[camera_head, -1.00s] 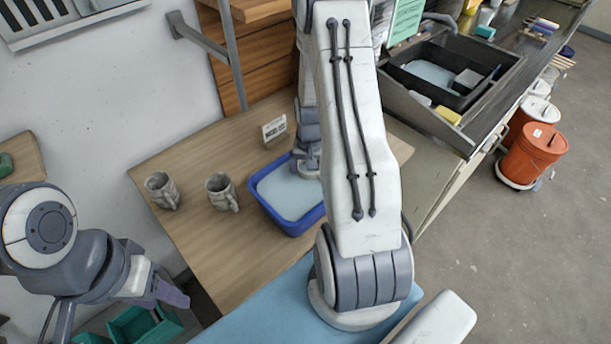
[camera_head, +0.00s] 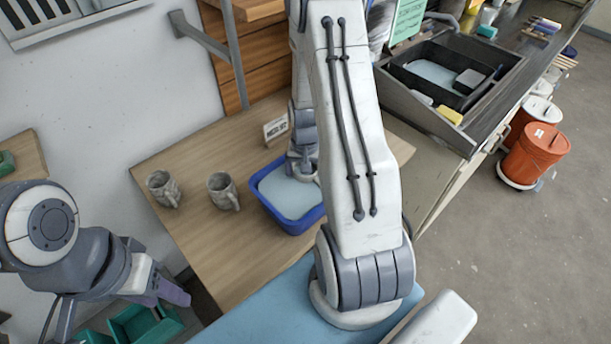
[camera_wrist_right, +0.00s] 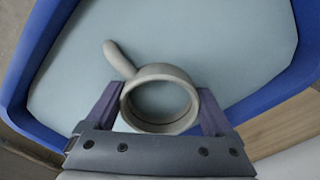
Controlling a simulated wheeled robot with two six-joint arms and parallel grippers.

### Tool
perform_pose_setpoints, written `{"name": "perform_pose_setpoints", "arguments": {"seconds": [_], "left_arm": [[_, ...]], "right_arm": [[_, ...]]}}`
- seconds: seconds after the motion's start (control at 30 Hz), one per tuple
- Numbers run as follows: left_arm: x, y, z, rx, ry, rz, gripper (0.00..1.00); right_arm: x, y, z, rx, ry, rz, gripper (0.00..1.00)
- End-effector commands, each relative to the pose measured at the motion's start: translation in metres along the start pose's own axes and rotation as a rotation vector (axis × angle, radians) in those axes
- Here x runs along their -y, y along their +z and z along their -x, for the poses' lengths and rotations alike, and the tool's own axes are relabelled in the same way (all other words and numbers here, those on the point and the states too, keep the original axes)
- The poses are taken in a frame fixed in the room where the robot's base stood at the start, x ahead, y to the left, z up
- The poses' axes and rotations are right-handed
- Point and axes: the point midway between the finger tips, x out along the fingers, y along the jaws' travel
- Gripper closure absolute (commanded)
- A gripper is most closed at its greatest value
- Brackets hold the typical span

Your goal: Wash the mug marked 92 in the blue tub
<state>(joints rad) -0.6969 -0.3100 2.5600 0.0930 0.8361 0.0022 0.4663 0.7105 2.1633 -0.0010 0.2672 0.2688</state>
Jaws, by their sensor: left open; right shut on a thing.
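A grey mug (camera_wrist_right: 162,71) is held between the purple fingers of my right gripper (camera_wrist_right: 160,108), which is shut on it. In the right wrist view its round opening faces the camera and its handle points up and left. No marking on it can be read. The mug is over or in the pale liquid of the blue tub (camera_head: 290,226); how deep it sits is unclear. In the head view my right gripper (camera_head: 301,168) is at the tub and hides the mug. My left gripper (camera_head: 170,294) is open and empty at the lower left, away from the tub.
Two grey mugs stand on the wooden table left of the tub: one (camera_head: 163,189) farther left, one (camera_head: 223,191) nearer. A small sign (camera_head: 276,130) stands behind the tub. A dark sink (camera_head: 450,75) and orange buckets (camera_head: 536,153) are at the right. Green bins (camera_head: 145,325) sit lower left.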

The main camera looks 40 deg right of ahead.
Motion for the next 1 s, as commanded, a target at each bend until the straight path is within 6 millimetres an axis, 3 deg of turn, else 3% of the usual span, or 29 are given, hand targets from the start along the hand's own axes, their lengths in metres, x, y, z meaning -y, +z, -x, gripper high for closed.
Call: {"name": "perform_pose_setpoints", "arguments": {"seconds": [0.47, 1.0], "left_arm": [[0.0, 0.0, 0.002, 0.0, 0.0, 0.0, 0.5], [0.0, 0.0, 0.002, 0.0, 0.0, 0.0, 0.5]], "right_arm": [[-0.017, -0.015, 0.0, 0.0, 0.0, 0.0, 0.9], [0.0, 0.0, 0.0, 0.0, 0.0, 0.001, 0.9]]}}
